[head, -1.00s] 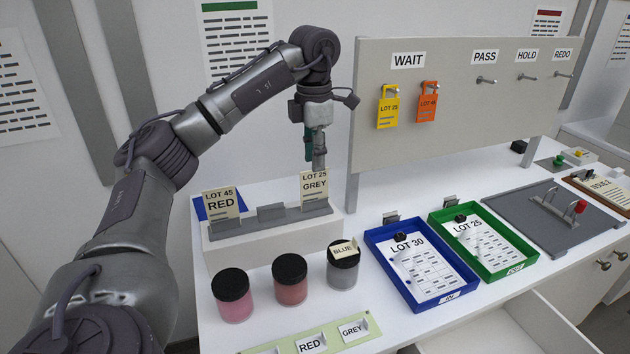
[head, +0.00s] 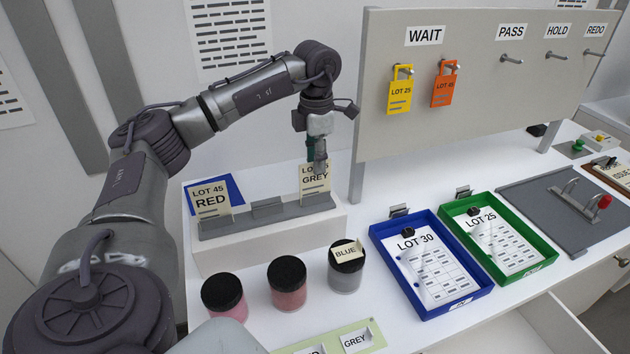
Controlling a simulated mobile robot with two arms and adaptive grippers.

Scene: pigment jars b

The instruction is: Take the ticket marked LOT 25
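A cream ticket reading GREY (head: 314,186) stands in the right end of the grey rack (head: 266,210). Its upper line is partly covered by my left gripper (head: 319,158); a second ago it read LOT 25. The gripper points down at the ticket's top edge, its fingertips overlapping the lettering. Whether the fingers are apart or closed on the card cannot be told. A yellow tag marked LOT 25 (head: 400,97) hangs under WAIT on the board. My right gripper is not in view.
A LOT 45 RED ticket (head: 210,203) stands at the rack's left end. Lidded jars (head: 288,285) stand in front. The blue tray (head: 468,298) and green tray (head: 541,259) lie to the right. An orange tag (head: 444,92) hangs beside the yellow one.

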